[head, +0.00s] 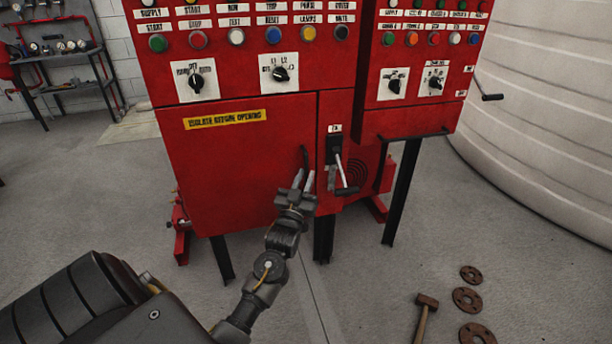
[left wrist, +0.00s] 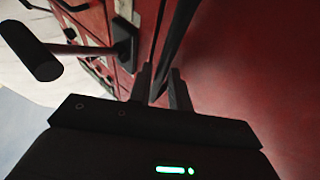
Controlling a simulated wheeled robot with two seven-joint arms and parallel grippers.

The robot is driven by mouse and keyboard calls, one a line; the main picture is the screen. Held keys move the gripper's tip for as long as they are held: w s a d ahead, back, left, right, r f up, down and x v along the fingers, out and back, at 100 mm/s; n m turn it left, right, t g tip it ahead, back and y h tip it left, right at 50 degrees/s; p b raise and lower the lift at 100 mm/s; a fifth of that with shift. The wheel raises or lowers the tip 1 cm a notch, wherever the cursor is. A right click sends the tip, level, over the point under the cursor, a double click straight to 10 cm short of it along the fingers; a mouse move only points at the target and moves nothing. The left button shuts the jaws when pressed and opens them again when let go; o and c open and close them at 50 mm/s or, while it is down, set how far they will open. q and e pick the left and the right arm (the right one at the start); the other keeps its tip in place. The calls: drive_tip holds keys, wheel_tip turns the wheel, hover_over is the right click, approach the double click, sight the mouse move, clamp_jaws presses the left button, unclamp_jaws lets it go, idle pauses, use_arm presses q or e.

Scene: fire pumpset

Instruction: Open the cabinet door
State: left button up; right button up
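The red cabinet door (head: 235,165) with a yellow "isolate before opening" label appears closed in the head view. Its black bar handle (head: 304,157) is near the right edge. My left gripper (head: 303,180) is at the handle's lower end, its two fingers apart. In the left wrist view, the handle (left wrist: 176,40) runs down between the fingertips (left wrist: 160,82), one on each side; I cannot tell whether they touch it. My right gripper is not in view.
A lever switch (head: 342,175) with a black grip sticks out just right of the door; it also shows in the left wrist view (left wrist: 40,58). Black legs (head: 402,190) carry the cabinet. A hammer (head: 425,312) and rusty flanges (head: 467,299) lie on the floor at right.

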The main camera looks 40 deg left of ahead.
use_arm(q)
drive_tip(key=shift+w+a+r, duration=0.2)
drive_tip(key=shift+w+r, duration=0.05)
drive_tip(key=shift+w, duration=0.25)
clamp_jaws()
